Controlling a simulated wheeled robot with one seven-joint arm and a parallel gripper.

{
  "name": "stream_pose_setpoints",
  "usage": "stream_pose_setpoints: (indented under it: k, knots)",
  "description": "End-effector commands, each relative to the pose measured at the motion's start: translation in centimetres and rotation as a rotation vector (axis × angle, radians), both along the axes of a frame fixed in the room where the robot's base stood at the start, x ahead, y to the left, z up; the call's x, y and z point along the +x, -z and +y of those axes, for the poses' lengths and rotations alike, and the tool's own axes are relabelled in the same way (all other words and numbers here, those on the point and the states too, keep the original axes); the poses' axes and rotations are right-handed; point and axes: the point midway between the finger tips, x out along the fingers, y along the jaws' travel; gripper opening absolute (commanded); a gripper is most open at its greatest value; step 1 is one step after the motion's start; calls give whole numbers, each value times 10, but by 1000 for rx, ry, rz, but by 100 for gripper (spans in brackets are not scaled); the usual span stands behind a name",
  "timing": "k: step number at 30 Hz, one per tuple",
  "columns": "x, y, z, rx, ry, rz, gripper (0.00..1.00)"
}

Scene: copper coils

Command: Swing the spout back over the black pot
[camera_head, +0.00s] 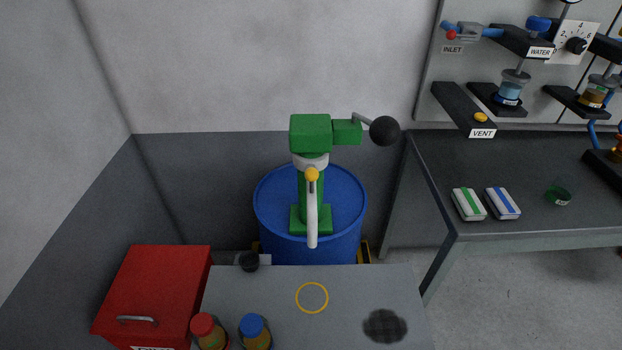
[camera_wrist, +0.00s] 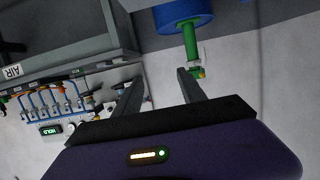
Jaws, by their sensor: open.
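A green hand pump (camera_head: 311,133) stands upright on a blue drum (camera_head: 268,205). Its white spout (camera_head: 312,222) hangs toward the front, above the drum's near edge, with a yellow knob (camera_head: 312,174) at its upper end. A lever with a black ball (camera_head: 384,131) sticks out to the right. In the wrist view the pump (camera_wrist: 189,40) and the yellow knob (camera_wrist: 201,73) show beyond the right finger. My gripper (camera_wrist: 158,78) is open, with nothing between its fingers; it is outside the head view.
A grey worktop (camera_head: 262,292) in front carries a yellow ring mark (camera_head: 312,298), a dark round mesh-like patch (camera_head: 385,326) and red-capped (camera_head: 204,324) and blue-capped (camera_head: 251,325) bottles. A red box (camera_head: 155,290) stands left. The right bench (camera_head: 500,170) holds two small packs (camera_head: 485,204).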

Motion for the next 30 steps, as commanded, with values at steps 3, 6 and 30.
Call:
stream_pose_setpoints:
  k: [3, 6, 30]
  knots:
    - [28, -24, 6, 2, -32, -82, 48]
    - [58, -37, 16, -7, -71, -157, 48]
    - [343, -112, 159, -138, -283, -416, 48]
